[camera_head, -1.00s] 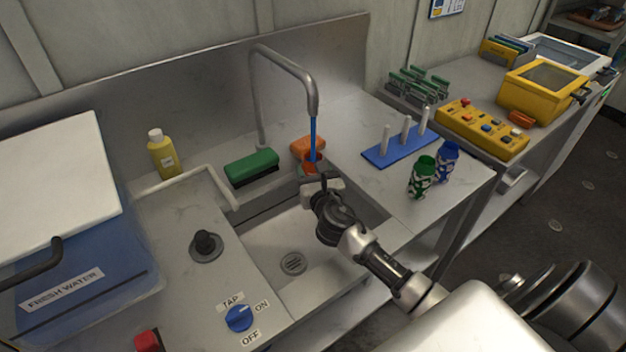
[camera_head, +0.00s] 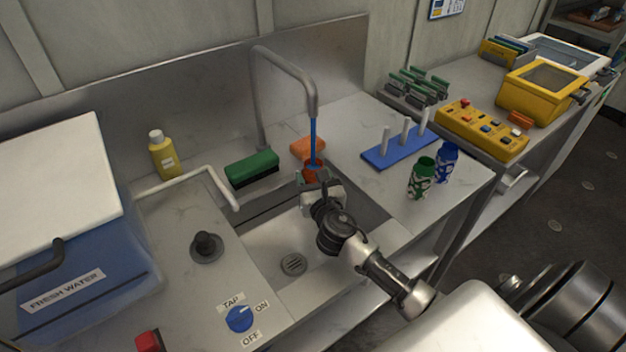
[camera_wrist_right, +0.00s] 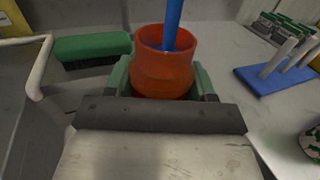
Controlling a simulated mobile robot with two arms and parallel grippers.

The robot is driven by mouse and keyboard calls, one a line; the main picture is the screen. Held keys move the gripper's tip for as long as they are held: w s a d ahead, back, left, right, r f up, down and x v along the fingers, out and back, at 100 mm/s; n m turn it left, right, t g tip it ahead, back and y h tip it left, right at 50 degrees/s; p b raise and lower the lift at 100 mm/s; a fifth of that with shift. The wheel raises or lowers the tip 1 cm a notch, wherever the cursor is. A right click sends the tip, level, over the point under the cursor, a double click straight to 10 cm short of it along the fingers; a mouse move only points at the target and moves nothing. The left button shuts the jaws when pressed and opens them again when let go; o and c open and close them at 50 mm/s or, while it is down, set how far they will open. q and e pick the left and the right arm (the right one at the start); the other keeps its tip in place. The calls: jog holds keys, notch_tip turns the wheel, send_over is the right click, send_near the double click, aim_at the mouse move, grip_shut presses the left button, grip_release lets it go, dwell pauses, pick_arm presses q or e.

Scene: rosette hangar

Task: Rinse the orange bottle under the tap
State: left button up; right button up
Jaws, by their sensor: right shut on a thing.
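The orange bottle (camera_head: 312,171) is upright under the tap (camera_head: 312,98), and a blue stream of water (camera_head: 313,140) runs down into its open mouth. My right gripper (camera_head: 316,182) is shut on the bottle and holds it over the sink (camera_head: 265,243). In the right wrist view the orange bottle (camera_wrist_right: 166,72) sits between the green fingers of my right gripper (camera_wrist_right: 163,82), with the blue water (camera_wrist_right: 173,22) entering its top. The blue tap knob (camera_head: 239,318) is at the front, between the ON and OFF labels. My left gripper is not in view.
A green brush (camera_head: 252,168) and an orange sponge (camera_head: 307,147) lie behind the sink, near a yellow bottle (camera_head: 163,155). A blue peg rack (camera_head: 400,147), a green bottle (camera_head: 422,178) and a blue bottle (camera_head: 446,162) stand on the right counter. A fresh water tank (camera_head: 75,285) is left.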

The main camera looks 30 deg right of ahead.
jog(key=s+a, duration=0.3)
jog(key=s, duration=0.3)
jog(key=shift+s+a+p, duration=0.15)
jog(key=shift+a+p, duration=0.1)
jog(key=shift+p, duration=0.2)
dwell(0.4)
